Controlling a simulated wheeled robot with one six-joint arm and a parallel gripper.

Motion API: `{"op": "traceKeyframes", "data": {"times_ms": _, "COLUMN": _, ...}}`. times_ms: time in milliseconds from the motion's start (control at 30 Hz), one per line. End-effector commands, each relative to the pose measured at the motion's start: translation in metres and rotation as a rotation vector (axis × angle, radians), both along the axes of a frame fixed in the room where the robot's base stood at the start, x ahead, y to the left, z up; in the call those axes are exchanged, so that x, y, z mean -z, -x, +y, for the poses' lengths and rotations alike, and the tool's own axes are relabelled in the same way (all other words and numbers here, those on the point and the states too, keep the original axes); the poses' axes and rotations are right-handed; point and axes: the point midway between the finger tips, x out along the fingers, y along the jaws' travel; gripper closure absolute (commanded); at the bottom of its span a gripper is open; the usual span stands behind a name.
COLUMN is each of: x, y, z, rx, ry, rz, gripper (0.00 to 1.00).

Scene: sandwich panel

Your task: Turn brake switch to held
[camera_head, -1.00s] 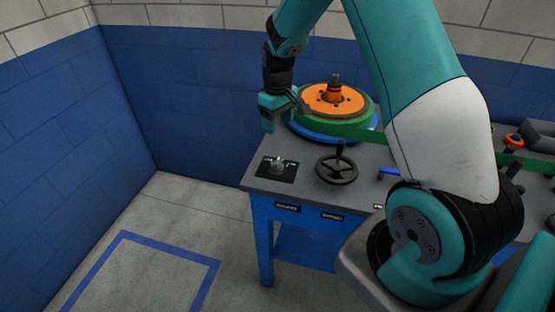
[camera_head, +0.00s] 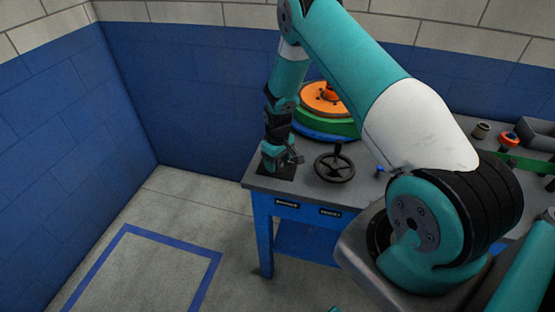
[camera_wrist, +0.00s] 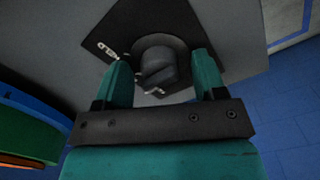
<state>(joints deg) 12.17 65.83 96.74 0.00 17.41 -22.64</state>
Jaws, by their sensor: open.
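The brake switch (camera_wrist: 157,66) is a dark round knob with a raised grip bar, on a black square plate (camera_wrist: 190,22) with small white labels, in the wrist view. My gripper (camera_wrist: 160,62) is open, with one teal finger on each side of the knob's near part. I cannot tell whether the fingers touch it. In the head view my gripper (camera_head: 284,160) is low over the black plate (camera_head: 272,172) at the table's left front corner and hides the knob.
A black handwheel (camera_head: 335,166) with an upright handle stands just right of my gripper. Behind it is a stack of orange, green and blue discs (camera_head: 325,102). The grey tabletop (camera_head: 300,188) ends close by at the left and front. Open floor lies left.

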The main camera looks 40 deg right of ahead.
Motion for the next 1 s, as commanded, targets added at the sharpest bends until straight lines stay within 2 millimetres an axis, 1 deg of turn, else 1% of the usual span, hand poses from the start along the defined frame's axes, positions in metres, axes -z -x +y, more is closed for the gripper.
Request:
{"op": "traceKeyframes", "data": {"times_ms": 133, "x": 0.0000, "y": -0.0001, "z": -0.0001, "rx": 0.000, "ry": 0.000, "rz": 0.000, "gripper": 0.36}}
{"op": "traceKeyframes", "data": {"times_ms": 167, "x": -0.0001, "y": -0.0001, "z": -0.0001, "rx": 0.000, "ry": 0.000, "rz": 0.000, "gripper": 0.40}}
{"op": "traceKeyframes", "data": {"times_ms": 200, "x": -0.0001, "y": -0.0001, "z": -0.0001, "rx": 0.000, "ry": 0.000, "rz": 0.000, "gripper": 0.50}}
{"op": "traceKeyframes", "data": {"times_ms": 267, "x": -0.0002, "y": 0.0000, "z": -0.0001, "rx": 0.000, "ry": 0.000, "rz": 0.000, "gripper": 0.63}}
{"op": "traceKeyframes", "data": {"times_ms": 300, "x": -0.0002, "y": -0.0001, "z": -0.0001, "rx": 0.000, "ry": 0.000, "rz": 0.000, "gripper": 0.72}}
{"op": "traceKeyframes", "data": {"times_ms": 367, "x": -0.0003, "y": -0.0001, "z": -0.0001, "rx": 0.000, "ry": 0.000, "rz": 0.000, "gripper": 0.84}}
{"op": "traceKeyframes", "data": {"times_ms": 567, "x": -0.0001, "y": -0.0001, "z": -0.0001, "rx": 0.007, "ry": 0.000, "rz": 0.000, "gripper": 0.84}}
{"op": "traceKeyframes", "data": {"times_ms": 733, "x": 0.0009, "y": -0.0003, "z": -0.0003, "rx": 0.051, "ry": 0.000, "rz": 0.000, "gripper": 0.84}}
{"op": "traceKeyframes", "data": {"times_ms": 867, "x": 0.0018, "y": -0.0003, "z": -0.0002, "rx": 0.121, "ry": 0.000, "rz": 0.000, "gripper": 0.84}}
{"op": "traceKeyframes", "data": {"times_ms": 1000, "x": 0.0023, "y": -0.0001, "z": -0.0002, "rx": 0.229, "ry": 0.000, "rz": 0.000, "gripper": 0.84}}
